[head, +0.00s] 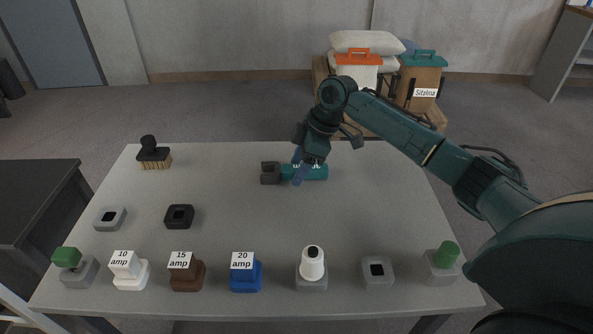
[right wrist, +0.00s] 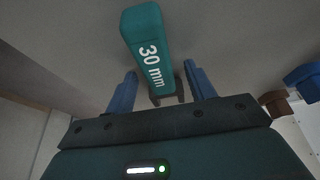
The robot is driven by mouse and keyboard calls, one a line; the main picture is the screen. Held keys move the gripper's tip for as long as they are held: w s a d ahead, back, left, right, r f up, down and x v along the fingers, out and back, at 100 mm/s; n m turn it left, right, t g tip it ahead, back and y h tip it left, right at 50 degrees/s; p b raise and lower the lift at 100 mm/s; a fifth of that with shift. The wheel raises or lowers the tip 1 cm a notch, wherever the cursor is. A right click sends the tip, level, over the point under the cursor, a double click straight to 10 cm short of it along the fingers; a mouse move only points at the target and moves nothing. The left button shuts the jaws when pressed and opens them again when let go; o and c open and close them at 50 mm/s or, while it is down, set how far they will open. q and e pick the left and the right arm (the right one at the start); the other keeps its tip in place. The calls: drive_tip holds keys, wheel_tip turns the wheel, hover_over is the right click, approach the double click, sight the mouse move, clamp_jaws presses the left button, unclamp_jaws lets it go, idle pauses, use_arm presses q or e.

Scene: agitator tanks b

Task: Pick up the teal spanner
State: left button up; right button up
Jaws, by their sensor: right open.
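The teal spanner (head: 318,172) lies on the grey table toward its back edge, with its dark grey jaw end (head: 269,173) to the left. My right gripper (head: 299,168) is over the spanner near where the handle meets the jaw, and it hides part of the handle. In the right wrist view the spanner's handle (right wrist: 147,45), marked "30 mm", runs between the two blue fingers of the gripper (right wrist: 162,85). The fingers are open, with a gap on each side of the spanner. My left gripper is not in view.
On the table (head: 235,207) stand a brush (head: 153,155), a black socket block (head: 179,216), a grey one (head: 110,218), and a front row including white (head: 128,271), brown (head: 186,272) and blue (head: 245,273) amp-labelled blocks. The table around the spanner is clear.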

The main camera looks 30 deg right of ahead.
drive_tip(key=shift+f+p, duration=0.2)
drive_tip(key=shift+p, duration=0.1)
idle(0.4)
drive_tip(key=shift+c, duration=0.3)
clamp_jaws()
